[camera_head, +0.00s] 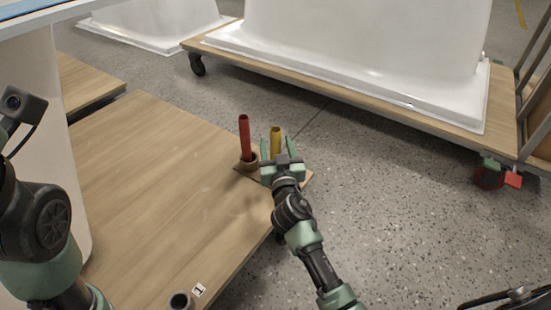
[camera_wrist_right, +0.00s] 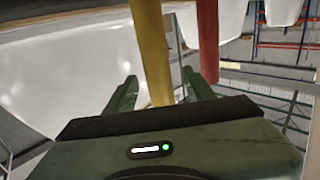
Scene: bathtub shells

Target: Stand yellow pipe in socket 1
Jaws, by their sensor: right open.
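The yellow pipe (camera_head: 275,136) stands upright at the far right corner of the wooden platform; its lower end is hidden behind my right gripper (camera_head: 277,148). The right gripper is open, with its fingers on either side of the yellow pipe. In the right wrist view the yellow pipe (camera_wrist_right: 151,48) passes between the fingers (camera_wrist_right: 158,85), with space visible beside it. Socket 1 (camera_head: 180,301) is a dark-mouthed ring by the label "1" (camera_head: 199,290) at the bottom edge; it looks empty. My left arm shows at the left, but its gripper does not.
A red pipe (camera_head: 244,137) stands in a brown socket (camera_head: 246,162) just left of the yellow pipe. The wooden platform (camera_head: 160,190) is otherwise mostly clear. A white tub (camera_head: 365,40) on a wheeled wooden dolly (camera_head: 330,78) stands behind.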

